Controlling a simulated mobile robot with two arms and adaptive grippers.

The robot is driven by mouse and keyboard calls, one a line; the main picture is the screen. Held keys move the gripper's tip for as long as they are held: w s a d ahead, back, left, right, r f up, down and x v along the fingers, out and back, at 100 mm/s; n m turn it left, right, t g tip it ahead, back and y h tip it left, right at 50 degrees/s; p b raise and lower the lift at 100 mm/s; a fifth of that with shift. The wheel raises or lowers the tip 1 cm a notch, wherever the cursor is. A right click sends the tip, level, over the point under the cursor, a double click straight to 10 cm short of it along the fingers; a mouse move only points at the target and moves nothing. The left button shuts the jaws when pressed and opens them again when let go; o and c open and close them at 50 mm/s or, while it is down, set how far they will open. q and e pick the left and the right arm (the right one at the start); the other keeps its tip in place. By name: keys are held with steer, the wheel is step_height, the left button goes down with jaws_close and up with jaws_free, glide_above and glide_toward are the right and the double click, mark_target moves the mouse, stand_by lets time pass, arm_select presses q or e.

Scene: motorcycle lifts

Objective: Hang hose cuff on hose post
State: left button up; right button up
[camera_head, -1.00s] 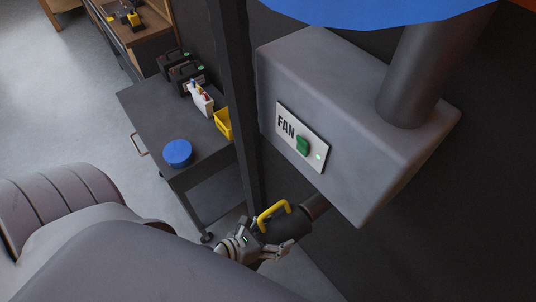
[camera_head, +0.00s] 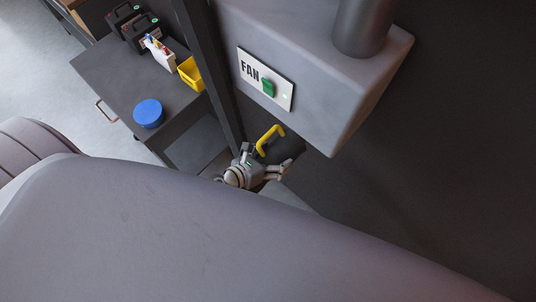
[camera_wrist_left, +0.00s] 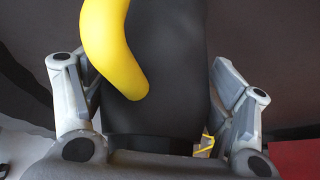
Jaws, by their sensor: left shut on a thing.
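The hose cuff (camera_head: 288,147) is a black cylinder with a yellow looped handle (camera_head: 268,138). My left gripper (camera_head: 266,163) is shut on it, below the grey fan box. In the left wrist view the cuff's black body (camera_wrist_left: 172,75) stands between the two grey fingers, one on each side, with the yellow handle (camera_wrist_left: 115,45) at the upper left. The cuff's far end is hidden under the box's lower edge in the head view. I cannot make out the hose post in either view. My right gripper is not in view.
The grey fan box (camera_head: 315,65) with a green switch (camera_head: 268,88) hangs just above the cuff. A dark upright post (camera_head: 210,70) stands left of it. A dark cart (camera_head: 120,75) holds a blue round thing (camera_head: 148,113) and a yellow bin (camera_head: 191,74).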

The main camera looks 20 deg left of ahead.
mark_target(280, 151)
arm_select(q)
steer(key=shift+w+d+p, duration=0.2)
steer(key=shift+w+d, duration=0.05)
steer(key=shift+w, duration=0.35)
steer(key=shift+w+d+p, duration=0.2)
steer(key=shift+w+d, duration=0.1)
steer(key=shift+w, duration=0.3)
steer(key=shift+w+d+p, duration=0.2)
steer(key=shift+w+d, duration=0.05)
steer(key=shift+w, duration=0.35)
steer(key=o, duration=1.6)
steer(key=shift+w, duration=0.1)
steer(key=shift+s+a+r, duration=0.15)
steer(key=shift+s+a, duration=0.1)
steer(key=shift+s, duration=0.2)
steer(key=v, duration=1.1)
